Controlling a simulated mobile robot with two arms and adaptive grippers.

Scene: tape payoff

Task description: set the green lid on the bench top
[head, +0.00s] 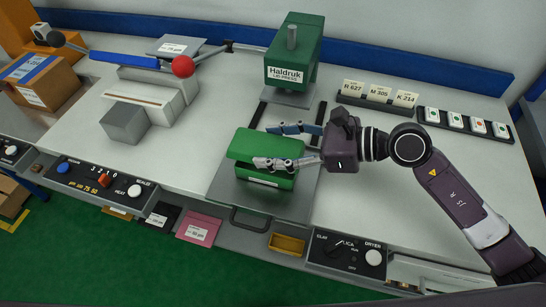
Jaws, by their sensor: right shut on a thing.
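The green lid (258,145) is at the green box (265,180) on the grey plate near the bench's front edge. My right gripper (270,145) reaches in from the right, with one finger at the lid's far side and one at its near side. It is shut on the lid. The lid sits over the box; I cannot tell whether the two touch. The near finger hides part of the box front. The bench top (370,150) is pale and flat. My left gripper is not in view.
A green press head (294,52) stands behind the box. Number cards (380,93) and a black strip of small white pieces (466,122) lie at the back right. A sealer (150,95) with a red knob (183,66) stands left. Bare bench shows between sealer and plate.

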